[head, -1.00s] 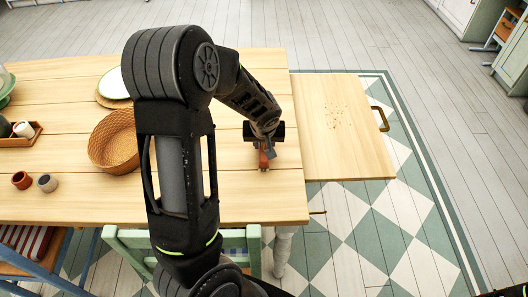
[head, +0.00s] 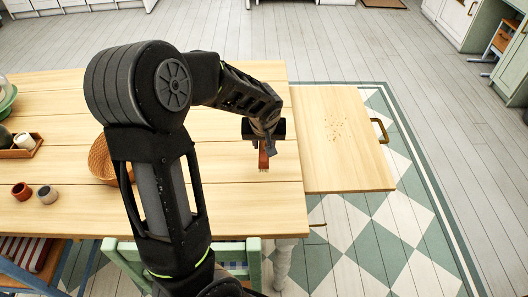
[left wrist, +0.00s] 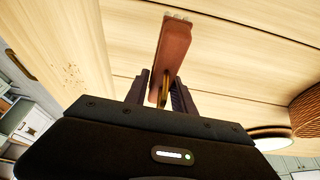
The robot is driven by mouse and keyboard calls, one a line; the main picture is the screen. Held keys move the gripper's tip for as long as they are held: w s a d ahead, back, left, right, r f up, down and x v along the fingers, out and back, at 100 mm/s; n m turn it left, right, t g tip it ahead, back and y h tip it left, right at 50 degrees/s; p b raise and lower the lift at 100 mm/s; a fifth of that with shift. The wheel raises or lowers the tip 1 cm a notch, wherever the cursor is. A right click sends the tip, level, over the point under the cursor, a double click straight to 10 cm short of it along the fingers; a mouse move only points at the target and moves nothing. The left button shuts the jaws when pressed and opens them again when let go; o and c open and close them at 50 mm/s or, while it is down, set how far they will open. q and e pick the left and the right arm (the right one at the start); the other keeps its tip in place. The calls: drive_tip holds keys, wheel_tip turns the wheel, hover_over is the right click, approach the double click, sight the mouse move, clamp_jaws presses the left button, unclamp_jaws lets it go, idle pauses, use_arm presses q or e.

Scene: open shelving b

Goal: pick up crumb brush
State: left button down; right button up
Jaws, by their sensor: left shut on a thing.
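The crumb brush (head: 263,160) has a reddish-brown wooden body with pale bristles at its lower end. In the left wrist view the crumb brush (left wrist: 172,50) sticks out from between the two dark fingers. My left gripper (head: 263,143) is shut on it near the right end of the wooden table (head: 230,205). In the left wrist view the left gripper (left wrist: 160,95) has a finger on each side of the brush. The brush seems to hang bristles down over the table; I cannot tell how far above it. My right gripper is not in view.
A pull-out board (head: 345,165) with crumbs (head: 336,128) and a handle (head: 380,131) extends at the table's right end. A wicker basket (head: 101,160), two small cups and a tray (head: 22,153) stand on the left. A green chair (head: 240,252) is at the near edge.

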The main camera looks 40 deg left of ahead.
use_arm(q)
wheel_tip(320, 180, up, 4)
drive_tip(key=shift+r, duration=0.2)
idle(0.5)
drive_tip(key=w+d+r+m+h, duration=0.1)
drive_tip(key=w+d+r+m, duration=0.1)
drive_tip(key=d, duration=0.8)
drive_tip(key=w+d+r+m+h, duration=0.1)
drive_tip(key=d+m, duration=0.4)
drive_tip(key=d, duration=0.5)
drive_tip(key=shift+w+d+r+m+t+h, duration=0.35)
drive_tip(key=shift+w+r, duration=0.2)
drive_tip(key=shift+w, duration=0.35)
